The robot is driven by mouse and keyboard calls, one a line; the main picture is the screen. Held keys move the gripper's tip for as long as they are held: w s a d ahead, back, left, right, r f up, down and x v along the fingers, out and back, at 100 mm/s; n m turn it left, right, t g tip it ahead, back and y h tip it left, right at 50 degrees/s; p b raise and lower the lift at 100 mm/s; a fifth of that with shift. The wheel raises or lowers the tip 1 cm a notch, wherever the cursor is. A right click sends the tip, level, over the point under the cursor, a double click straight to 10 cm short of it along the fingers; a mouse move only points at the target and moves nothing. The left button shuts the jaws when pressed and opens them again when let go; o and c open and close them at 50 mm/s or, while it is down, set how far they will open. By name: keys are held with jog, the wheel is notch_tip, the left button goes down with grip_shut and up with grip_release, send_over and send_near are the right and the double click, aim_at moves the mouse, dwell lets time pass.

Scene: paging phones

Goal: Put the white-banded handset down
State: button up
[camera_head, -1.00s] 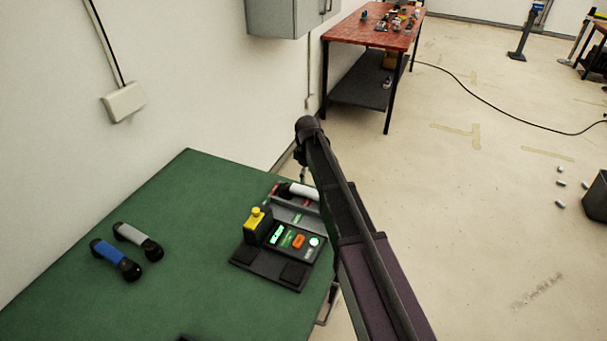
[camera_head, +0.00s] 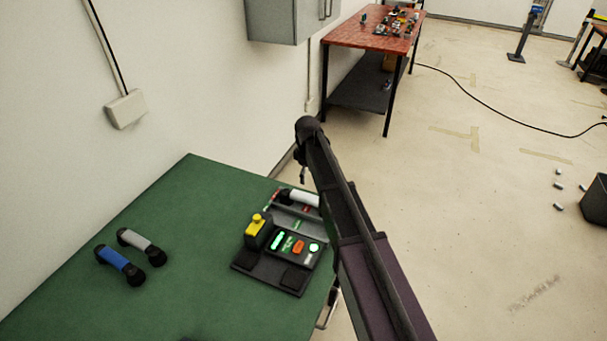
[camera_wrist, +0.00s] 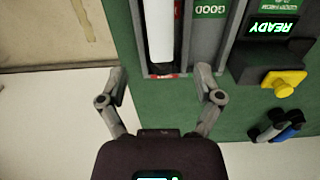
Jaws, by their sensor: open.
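The white-banded handset (camera_head: 304,198) lies in a grey tray (camera_head: 297,222) at the far side of the paging unit, partly hidden by my arm. In the wrist view the white-banded handset (camera_wrist: 160,32) lies lengthwise in a slot of the tray, with red marks by its near end. My gripper (camera_wrist: 161,84) is open and empty, its two fingers spread beyond the handset's near end. In the head view my arm hides most of the gripper. A green label reading GOOD (camera_wrist: 210,9) marks the part of the tray beside the handset.
The paging unit (camera_head: 285,250) has a yellow knob, a lit display reading READY in the wrist view (camera_wrist: 275,27), and coloured buttons. A blue-banded handset (camera_head: 120,264) and a grey-banded handset (camera_head: 141,245) lie at left on the green table (camera_head: 190,210).

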jog(key=shift+s, duration=0.1)
jog(key=s+d+m, duration=1.4)
jog(key=s+d, duration=0.8)
jog(key=s, duration=0.4)
jog(key=shift+a, duration=0.1)
dwell(1.0)
